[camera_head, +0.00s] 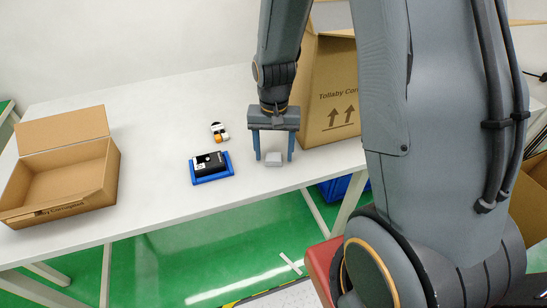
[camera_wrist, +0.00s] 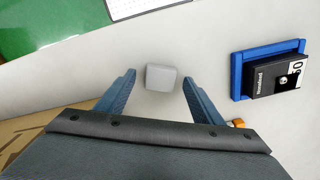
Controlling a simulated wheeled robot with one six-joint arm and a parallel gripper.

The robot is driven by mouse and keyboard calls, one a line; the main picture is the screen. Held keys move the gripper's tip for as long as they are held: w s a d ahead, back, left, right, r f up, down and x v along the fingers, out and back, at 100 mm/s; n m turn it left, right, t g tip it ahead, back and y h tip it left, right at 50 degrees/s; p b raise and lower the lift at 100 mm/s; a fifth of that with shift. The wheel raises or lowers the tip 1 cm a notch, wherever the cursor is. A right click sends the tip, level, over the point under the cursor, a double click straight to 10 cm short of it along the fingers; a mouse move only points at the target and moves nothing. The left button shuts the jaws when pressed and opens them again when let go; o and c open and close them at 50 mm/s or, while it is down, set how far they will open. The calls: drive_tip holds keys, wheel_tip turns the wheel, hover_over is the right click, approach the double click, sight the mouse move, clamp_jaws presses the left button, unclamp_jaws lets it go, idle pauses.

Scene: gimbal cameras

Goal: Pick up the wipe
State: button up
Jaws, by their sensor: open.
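The wipe looks like a small light-grey block (camera_head: 273,159) on the white table, near its front edge. My gripper (camera_head: 273,158) is above it with the fingers pointing down, one to each side of the block. In the wrist view the block (camera_wrist: 161,77) lies between and slightly beyond the two blue fingertips (camera_wrist: 159,75), with a gap on both sides. The gripper is open and holds nothing. I cannot tell the exact height of the fingertips above the table.
A black box in a blue tray (camera_head: 227,177) lies left of my gripper, with a small orange and white item (camera_head: 219,131) behind it. An open carton (camera_head: 112,165) stands at the far left. A taller carton (camera_head: 318,95) stands close on the right.

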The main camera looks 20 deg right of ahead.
sight(274, 156)
drive_tip(key=shift+f, duration=0.2)
drive_tip(key=c, duration=1.2)
drive_tip(key=shift+r, duration=0.2)
wheel_tip(274, 156, up, 10)
drive_tip(key=b, duration=0.1)
drive_tip(key=shift+b, duration=0.35)
drive_tip(key=shift+f, duration=0.15)
